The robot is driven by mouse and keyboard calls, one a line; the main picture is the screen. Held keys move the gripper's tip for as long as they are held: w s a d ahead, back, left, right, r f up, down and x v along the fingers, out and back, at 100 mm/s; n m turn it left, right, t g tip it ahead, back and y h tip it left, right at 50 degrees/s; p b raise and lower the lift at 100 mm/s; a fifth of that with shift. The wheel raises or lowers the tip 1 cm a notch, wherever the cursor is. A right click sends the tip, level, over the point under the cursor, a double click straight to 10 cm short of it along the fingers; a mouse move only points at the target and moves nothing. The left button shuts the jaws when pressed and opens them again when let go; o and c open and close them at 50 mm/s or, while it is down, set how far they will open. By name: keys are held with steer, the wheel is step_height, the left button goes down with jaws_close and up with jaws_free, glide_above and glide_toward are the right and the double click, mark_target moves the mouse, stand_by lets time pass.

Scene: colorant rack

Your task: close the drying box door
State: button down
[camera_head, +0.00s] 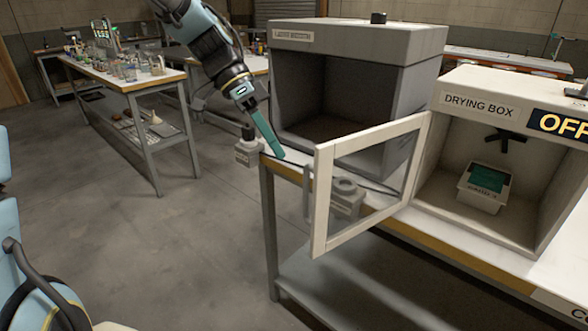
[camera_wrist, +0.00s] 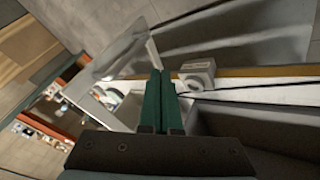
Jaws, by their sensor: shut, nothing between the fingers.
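The drying box (camera_head: 479,112) is a white cabinet on the bench at the right of the head view. Its door (camera_head: 421,172) is white-framed with a clear pane and stands wide open, swung out to the left past the bench's front edge. A grey bar handle (camera_head: 308,190) shows at the door's free edge. My gripper (camera_head: 281,156) has teal fingers, is shut and empty, and hangs just left of the door's upper free corner, apart from it in the picture. In the wrist view the shut fingers (camera_wrist: 159,98) lie side by side with nothing between them.
A white tub with teal contents (camera_head: 487,180) sits inside the drying box. A grey open-fronted box (camera_head: 425,46) stands behind the door. A small grey device (camera_head: 248,150) is at the bench's left corner. The floor (camera_head: 190,240) in front is clear.

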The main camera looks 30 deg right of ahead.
steer(key=s+f+p, duration=0.2)
steer(key=s+f, duration=0.1)
steer(key=s, duration=0.3)
steer(key=shift+s+d+f, duration=0.15)
steer(key=shift+d+f, duration=0.05)
steer(key=shift+f, duration=0.1)
steer(key=shift+s+a, duration=0.1)
